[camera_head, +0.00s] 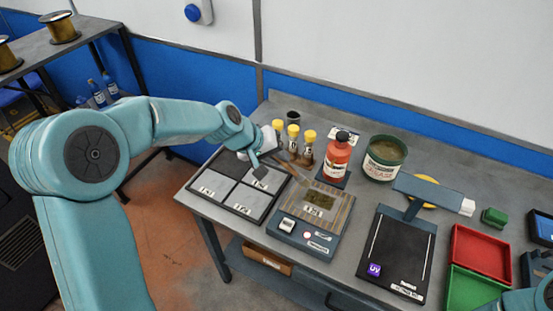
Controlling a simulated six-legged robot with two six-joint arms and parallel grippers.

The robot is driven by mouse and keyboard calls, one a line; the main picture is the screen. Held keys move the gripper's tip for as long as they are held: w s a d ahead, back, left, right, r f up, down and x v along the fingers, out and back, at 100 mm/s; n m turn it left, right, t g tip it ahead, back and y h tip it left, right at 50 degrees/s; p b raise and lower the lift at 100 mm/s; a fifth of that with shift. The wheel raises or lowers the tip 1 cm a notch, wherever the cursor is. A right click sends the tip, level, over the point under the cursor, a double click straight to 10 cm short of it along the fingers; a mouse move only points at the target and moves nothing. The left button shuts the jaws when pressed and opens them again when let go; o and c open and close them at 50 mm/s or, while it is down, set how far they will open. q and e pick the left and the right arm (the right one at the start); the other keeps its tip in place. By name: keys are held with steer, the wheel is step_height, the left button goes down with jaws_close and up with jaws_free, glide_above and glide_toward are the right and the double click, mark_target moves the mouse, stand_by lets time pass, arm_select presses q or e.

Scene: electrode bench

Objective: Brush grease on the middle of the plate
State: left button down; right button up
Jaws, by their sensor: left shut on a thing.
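My left gripper (264,164) is shut on a thin brush (289,169) whose handle is mostly hidden by the gripper. The brush slants down to the right, with its tip near the back left corner of the plate (338,213). Whether the tip touches is too small to tell. The plate is striped brown and lies on a grey device with a label at its front. A dark olive patch (318,200) shows at the middle of the plate. A green tub (385,157) with dark greenish contents stands open behind it to the right. My right gripper is out of view.
A tray with grey pads (241,196) lies left of the plate. Yellow-capped bottles (293,137) and a red bottle (337,157) stand behind. A black UV stand (399,252), a red tray (482,252) and a green tray (470,289) fill the right.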

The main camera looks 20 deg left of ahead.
arm_select(q)
steer(key=shift+s+d+r+p, duration=0.1)
steer(key=shift+d+r+p, duration=0.2)
steer(key=shift+r, duration=0.35)
steer(key=shift+a+r+p, duration=0.2)
steer(key=shift+r+p, duration=0.4)
step_height(320, 180, up, 2)
steer(key=shift+d+r+p, duration=0.15)
steer(key=shift+r+p, duration=0.1)
steer(key=shift+p, duration=0.55)
steer(key=shift+r+p, duration=0.5)
steer(key=shift+r, duration=0.1)
